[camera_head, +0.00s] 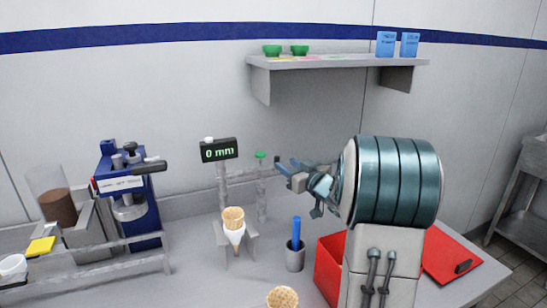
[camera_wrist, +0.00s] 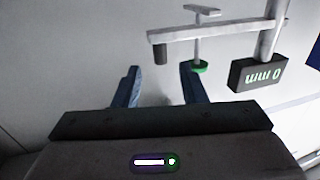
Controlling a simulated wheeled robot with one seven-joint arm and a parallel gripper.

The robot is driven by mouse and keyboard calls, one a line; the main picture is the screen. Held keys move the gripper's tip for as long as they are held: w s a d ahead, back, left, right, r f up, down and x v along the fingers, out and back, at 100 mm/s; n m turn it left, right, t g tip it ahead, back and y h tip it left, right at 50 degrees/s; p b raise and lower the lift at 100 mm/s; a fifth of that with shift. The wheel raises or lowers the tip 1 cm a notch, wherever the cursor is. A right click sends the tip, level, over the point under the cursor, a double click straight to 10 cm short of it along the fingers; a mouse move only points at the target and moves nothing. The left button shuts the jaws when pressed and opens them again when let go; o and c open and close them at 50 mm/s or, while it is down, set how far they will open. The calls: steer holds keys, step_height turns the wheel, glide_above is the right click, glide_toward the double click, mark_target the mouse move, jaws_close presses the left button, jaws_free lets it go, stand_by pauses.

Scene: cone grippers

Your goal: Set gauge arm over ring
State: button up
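The gauge (camera_head: 219,149) stands on a post behind the cone, and its display reads 0 mm. Its grey arm (camera_head: 240,172) reaches right from the post, carrying a green-topped rod (camera_head: 261,156). In the wrist view the gauge arm (camera_wrist: 220,30) ends in a dark grip (camera_wrist: 160,54). My gripper (camera_head: 287,166) is at the arm's free end. In the wrist view its blue fingers (camera_wrist: 160,72) are apart and empty, with the dark grip just beyond the gap. A waffle cone (camera_head: 234,218) stands in a white holder (camera_head: 252,243), left of the gauge arm's end. I cannot single out the ring.
A grey cup (camera_head: 295,260) with a blue tool stands in front of my gripper. A red container (camera_head: 330,265) is at right, beside my arm. A blue machine (camera_head: 130,195) stands at left. A wall shelf (camera_head: 345,62) hangs above. A round waffle piece (camera_head: 283,297) is at front.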

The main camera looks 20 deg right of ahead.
steer(key=x, duration=0.8)
steer(key=shift+c, duration=0.4)
jaws_close()
